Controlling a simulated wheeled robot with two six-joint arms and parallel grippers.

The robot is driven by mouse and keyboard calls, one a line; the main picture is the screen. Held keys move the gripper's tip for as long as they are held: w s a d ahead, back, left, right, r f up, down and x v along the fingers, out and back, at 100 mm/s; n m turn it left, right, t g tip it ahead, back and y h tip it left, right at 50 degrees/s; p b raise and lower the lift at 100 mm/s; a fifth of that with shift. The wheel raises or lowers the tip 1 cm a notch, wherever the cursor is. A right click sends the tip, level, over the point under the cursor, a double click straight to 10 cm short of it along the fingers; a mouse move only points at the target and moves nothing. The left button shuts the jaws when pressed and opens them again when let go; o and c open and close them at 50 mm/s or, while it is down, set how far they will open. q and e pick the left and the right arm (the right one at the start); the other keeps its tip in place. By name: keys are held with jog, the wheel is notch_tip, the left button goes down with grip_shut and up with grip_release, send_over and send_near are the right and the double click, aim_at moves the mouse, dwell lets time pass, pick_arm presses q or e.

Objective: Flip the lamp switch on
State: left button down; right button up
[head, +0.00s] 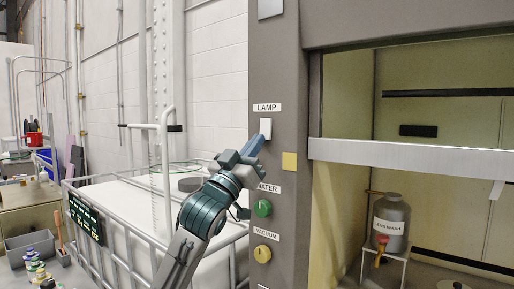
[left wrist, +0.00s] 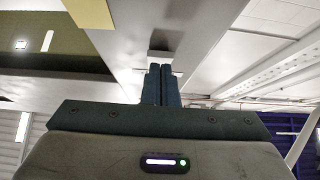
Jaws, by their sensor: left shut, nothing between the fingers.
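The lamp switch (head: 266,126) is a small white rocker on the grey fume hood post, just below the LAMP label (head: 267,107). My left gripper (head: 258,141) is shut and empty. Its fingertips are at the lower edge of the switch in the head view and cover part of it. In the left wrist view the shut fingers (left wrist: 160,72) point at the white switch (left wrist: 160,55). I cannot tell whether they touch it, or which way the switch is set. My right gripper is not in view.
Below the switch are a green WATER knob (head: 263,208) and a yellow VACUUM knob (head: 262,254). A yellow square (head: 290,161) is on the post. The hood sash (head: 400,158) is to the right, with a grey bottle (head: 391,222) under it.

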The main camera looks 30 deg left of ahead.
pick_arm(q)
jog(key=shift+d+r, duration=0.1)
jog(key=shift+w+f, duration=0.2)
jog(key=shift+w, duration=0.25)
dwell(0.4)
